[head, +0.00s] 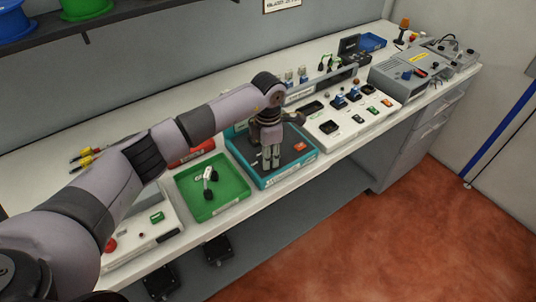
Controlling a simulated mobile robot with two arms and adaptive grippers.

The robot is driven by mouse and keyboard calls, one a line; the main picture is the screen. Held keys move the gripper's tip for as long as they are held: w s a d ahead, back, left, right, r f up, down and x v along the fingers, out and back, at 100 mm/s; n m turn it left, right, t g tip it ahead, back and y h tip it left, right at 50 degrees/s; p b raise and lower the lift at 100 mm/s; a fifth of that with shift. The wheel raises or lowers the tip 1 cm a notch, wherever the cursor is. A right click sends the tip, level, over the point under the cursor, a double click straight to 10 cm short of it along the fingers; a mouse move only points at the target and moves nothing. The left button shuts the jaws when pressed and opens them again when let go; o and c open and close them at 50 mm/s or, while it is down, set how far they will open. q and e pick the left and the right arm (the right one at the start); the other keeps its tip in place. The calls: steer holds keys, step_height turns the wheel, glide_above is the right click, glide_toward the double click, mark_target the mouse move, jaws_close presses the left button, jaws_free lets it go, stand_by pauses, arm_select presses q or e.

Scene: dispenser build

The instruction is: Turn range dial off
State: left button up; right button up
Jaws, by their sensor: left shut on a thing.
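A teal-framed unit with a dark top panel (290,160) lies on the bench near its front edge. My left gripper (270,165) points down over the middle of this panel, with its fingers close together at the panel's surface. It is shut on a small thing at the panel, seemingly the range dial. The dial itself is hidden by the fingers, so its setting cannot be read. A small orange-red part (299,146) shows on the panel to the right of the fingers. My right gripper is not in view.
A green tray (232,192) with a small black-and-white item stands left of the unit. A white control panel (350,136) and a grey machine (399,77) stand to the right. A red container (195,152) is behind the tray. The floor in front is clear.

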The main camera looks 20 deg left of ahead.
arm_select(q)
steer(key=shift+n, duration=0.4)
jaws_close()
steer(key=shift+n+b, duration=0.6)
steer(key=shift+n, duration=0.1)
steer(key=n+b, duration=0.1)
steer(key=n, duration=0.2)
steer(key=n+b, duration=0.1)
steer(key=n, duration=0.2)
steer(key=shift+n, duration=0.4)
steer(key=shift+n+b, duration=0.55)
steer(key=shift+n, duration=0.95)
jaws_free()
steer(key=o, duration=1.1)
